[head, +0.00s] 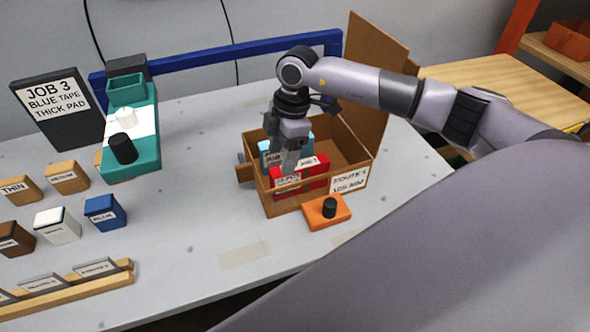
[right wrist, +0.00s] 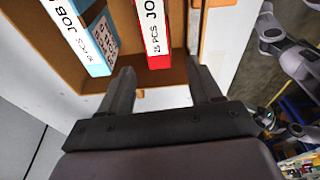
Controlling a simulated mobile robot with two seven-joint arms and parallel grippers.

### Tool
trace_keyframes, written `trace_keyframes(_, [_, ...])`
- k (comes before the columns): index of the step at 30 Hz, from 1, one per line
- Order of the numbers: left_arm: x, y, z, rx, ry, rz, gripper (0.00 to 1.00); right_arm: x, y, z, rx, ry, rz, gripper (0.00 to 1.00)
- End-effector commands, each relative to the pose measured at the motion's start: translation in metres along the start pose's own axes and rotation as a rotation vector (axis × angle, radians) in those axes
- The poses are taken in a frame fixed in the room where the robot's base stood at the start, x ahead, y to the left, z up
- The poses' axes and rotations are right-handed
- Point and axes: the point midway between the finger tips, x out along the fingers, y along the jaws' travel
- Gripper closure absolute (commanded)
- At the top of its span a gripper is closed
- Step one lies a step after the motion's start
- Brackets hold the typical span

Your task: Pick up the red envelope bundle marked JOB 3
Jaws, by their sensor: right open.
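The red envelope bundle (head: 315,166) stands in an open cardboard box (head: 335,152). Its white label is partly readable; the job number is unclear. In the right wrist view the red bundle (right wrist: 157,40) shows its label edge beyond and between the fingertips. My right gripper (head: 290,160) is open and reaches down over the box, apart from the bundle as far as the right wrist view (right wrist: 162,82) shows. A light-blue bundle (right wrist: 84,32) stands beside the red one, to its left; it also shows in the head view (head: 267,147). My left gripper is not seen.
An orange block with a black knob (head: 327,212) stands at the box's front. The raised cardboard flap (head: 375,70) is behind it. The table's front middle is clear.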

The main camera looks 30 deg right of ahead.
Motion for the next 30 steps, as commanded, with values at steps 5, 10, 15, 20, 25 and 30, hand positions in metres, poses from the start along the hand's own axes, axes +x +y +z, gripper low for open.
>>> trace_keyframes(5, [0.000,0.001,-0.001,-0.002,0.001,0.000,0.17,0.016,-0.006,0.022,0.047,-0.146,-0.001,0.36])
trace_keyframes(10, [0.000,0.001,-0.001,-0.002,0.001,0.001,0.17,0.028,-0.009,0.030,0.060,-0.187,-0.002,0.36])
trace_keyframes(15, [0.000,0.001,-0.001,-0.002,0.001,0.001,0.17,0.045,-0.008,0.036,0.060,-0.186,-0.001,0.36])
trace_keyframes(20, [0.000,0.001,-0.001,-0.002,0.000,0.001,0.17,0.068,-0.009,0.046,0.060,-0.185,-0.003,0.36])
trace_keyframes(25, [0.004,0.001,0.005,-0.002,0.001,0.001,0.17,0.088,-0.009,0.049,0.057,-0.182,-0.001,0.36])
trace_keyframes(30, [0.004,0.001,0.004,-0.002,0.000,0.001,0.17,0.089,-0.009,0.049,0.057,-0.182,0.000,0.36])
